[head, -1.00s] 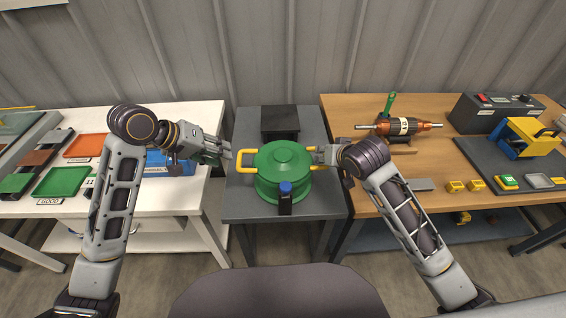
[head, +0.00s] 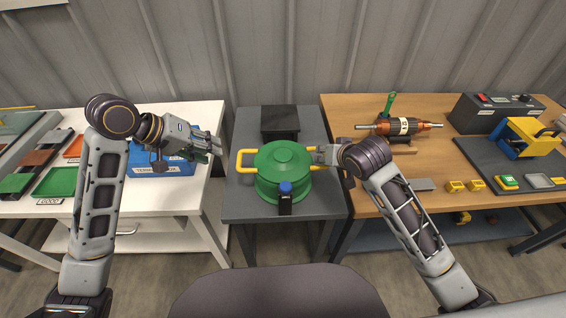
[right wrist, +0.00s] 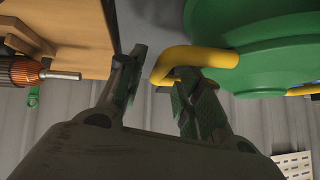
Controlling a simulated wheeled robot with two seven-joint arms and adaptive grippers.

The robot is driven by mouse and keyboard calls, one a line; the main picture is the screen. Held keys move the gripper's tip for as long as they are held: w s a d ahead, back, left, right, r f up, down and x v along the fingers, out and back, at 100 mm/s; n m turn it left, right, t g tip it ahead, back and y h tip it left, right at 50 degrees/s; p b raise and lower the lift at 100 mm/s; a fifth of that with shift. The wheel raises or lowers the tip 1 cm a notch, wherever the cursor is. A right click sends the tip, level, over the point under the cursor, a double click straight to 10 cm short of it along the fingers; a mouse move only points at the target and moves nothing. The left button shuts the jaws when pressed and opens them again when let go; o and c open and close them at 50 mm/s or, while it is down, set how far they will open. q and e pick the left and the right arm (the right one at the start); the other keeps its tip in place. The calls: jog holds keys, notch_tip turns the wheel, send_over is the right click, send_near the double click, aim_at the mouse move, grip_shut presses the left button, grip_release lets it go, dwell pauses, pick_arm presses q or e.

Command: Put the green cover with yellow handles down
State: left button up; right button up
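The green cover (head: 283,155) with two yellow handles sits level on a green round body (head: 268,192) on the grey table. Its left yellow handle (head: 243,160) is free. My right gripper (head: 322,155) is at the right handle. In the right wrist view, its two fingers (right wrist: 155,90) stand apart, with the yellow handle (right wrist: 200,56) between them, close to one finger. My left gripper (head: 217,147) is empty and open, left of the cover and clear of its handle, over the white table's right edge.
A black post with a blue top (head: 285,192) stands in front of the cover, and a black block (head: 280,120) behind it. A blue bin (head: 160,166) is on the white table. A copper rotor (head: 403,127) rests on the wooden table at right.

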jog(key=a+v, duration=0.1)
jog(key=v, duration=0.6)
jog(key=shift+d, duration=0.5)
